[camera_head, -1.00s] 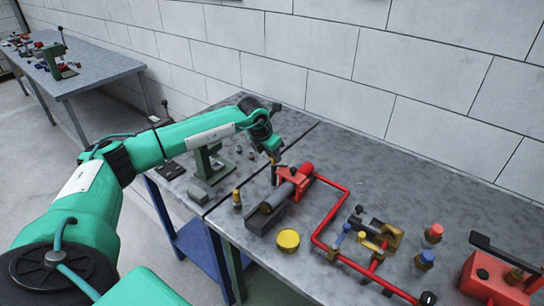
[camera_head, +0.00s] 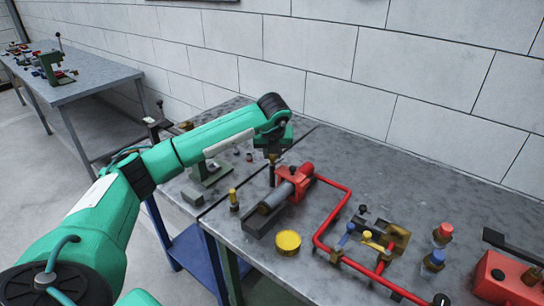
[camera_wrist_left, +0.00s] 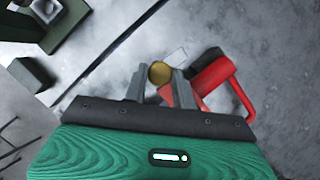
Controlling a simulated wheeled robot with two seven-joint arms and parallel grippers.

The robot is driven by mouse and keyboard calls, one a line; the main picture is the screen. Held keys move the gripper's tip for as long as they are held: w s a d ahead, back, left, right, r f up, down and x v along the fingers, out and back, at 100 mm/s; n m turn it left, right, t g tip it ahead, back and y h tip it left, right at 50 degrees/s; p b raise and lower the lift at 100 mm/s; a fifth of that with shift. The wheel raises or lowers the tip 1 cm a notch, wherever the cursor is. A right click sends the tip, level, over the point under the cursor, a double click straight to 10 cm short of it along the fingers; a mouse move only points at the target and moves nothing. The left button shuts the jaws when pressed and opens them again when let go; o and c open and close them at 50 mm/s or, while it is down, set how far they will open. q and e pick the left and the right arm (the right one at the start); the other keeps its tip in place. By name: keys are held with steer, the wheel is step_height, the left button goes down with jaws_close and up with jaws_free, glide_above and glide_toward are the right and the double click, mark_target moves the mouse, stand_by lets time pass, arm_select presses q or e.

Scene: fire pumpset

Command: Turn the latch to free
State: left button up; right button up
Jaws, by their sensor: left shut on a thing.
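My left gripper (camera_head: 272,158) points down over the left end of the red pump piece (camera_head: 290,185) on the near workbench. In the left wrist view, its two grey fingers (camera_wrist_left: 160,86) are shut on a small round brass knob (camera_wrist_left: 159,72), which looks like the latch. A dark upright peg (camera_head: 272,177) shows directly below the fingertips in the head view. The red piece also shows in the left wrist view (camera_wrist_left: 212,76), just right of the fingers. The latch's lower part and exact turn are hidden by the gripper. My right gripper is not in view.
A brass fitting (camera_head: 234,199) and a yellow cap (camera_head: 288,242) stand at the bench front. A red pipe (camera_head: 330,213) runs right to several small valves. A green stand (camera_head: 208,172) is left of the bench seam. A white block wall (camera_head: 330,70) closes the back.

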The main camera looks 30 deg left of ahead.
arm_select(q)
steer(key=shift+n, duration=0.6)
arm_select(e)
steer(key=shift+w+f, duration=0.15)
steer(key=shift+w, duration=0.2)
arm_select(q)
steer(key=o, duration=1)
steer(key=shift+s+d+r+b, duration=0.1)
steer(key=shift+d+r+b, duration=0.1)
steer(key=shift+r+b, duration=0.25)
steer(key=v, duration=0.6)
steer(key=b+v, duration=0.1)
steer(key=v, duration=0.5)
steer(key=shift+d+r+b, duration=0.2)
steer(key=shift+r+b, duration=0.1)
steer(key=shift+r, duration=0.15)
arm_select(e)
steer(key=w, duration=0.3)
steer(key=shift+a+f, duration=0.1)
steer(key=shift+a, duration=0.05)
